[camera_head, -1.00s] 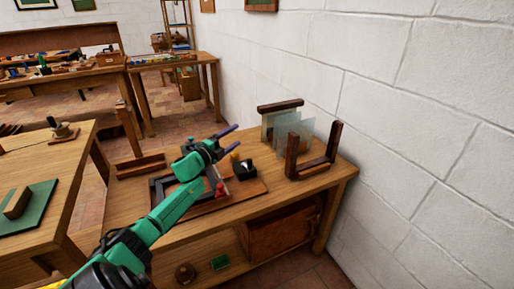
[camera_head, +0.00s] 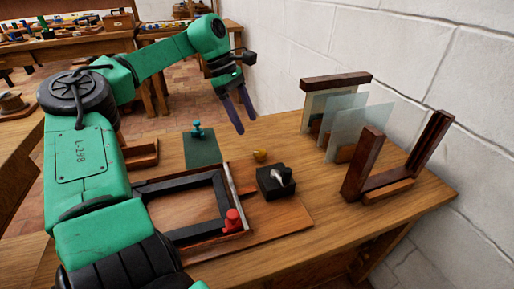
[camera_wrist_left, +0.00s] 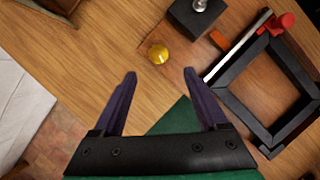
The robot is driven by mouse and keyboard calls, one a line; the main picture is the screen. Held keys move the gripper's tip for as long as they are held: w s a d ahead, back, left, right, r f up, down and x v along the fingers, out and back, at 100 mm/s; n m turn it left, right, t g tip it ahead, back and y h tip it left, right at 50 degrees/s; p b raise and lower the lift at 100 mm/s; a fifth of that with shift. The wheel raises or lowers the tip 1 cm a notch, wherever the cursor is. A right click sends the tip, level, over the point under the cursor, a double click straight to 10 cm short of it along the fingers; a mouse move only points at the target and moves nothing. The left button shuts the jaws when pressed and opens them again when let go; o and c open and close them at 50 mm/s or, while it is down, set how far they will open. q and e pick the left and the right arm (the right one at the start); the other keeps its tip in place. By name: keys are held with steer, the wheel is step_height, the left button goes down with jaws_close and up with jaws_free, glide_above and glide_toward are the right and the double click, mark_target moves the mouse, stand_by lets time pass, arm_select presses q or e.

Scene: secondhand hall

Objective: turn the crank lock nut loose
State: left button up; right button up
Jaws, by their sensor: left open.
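A dark square frame (camera_head: 178,234) lies on a wooden board, with a metal bar (camera_head: 232,197) along its right side. A red knob-like part (camera_head: 233,221) stands at its near right corner; it also shows in the wrist view (camera_wrist_left: 283,23). I cannot tell for sure which part is the crank lock nut. My left gripper (camera_head: 246,125) is open and empty above the table's far side, fingers down, apart from the frame. In the wrist view, a round brass knob (camera_wrist_left: 158,53) lies just beyond the open fingertips (camera_wrist_left: 160,74). My right gripper is not in view.
A black block (camera_head: 276,183) with a pale metal top stands right of the frame. A green mat (camera_head: 202,150) with a teal part (camera_head: 197,130) lies behind it. Upright glass panes (camera_head: 345,125) and a wooden stand (camera_head: 392,180) are at the right, near the wall.

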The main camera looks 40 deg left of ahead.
mark_target(259, 152)
arm_select(q)
steer(key=b+x, duration=0.1)
steer(key=x, duration=0.8)
steer(key=shift+w+f, duration=0.15)
steer(key=shift+f, duration=0.2)
jaws_close()
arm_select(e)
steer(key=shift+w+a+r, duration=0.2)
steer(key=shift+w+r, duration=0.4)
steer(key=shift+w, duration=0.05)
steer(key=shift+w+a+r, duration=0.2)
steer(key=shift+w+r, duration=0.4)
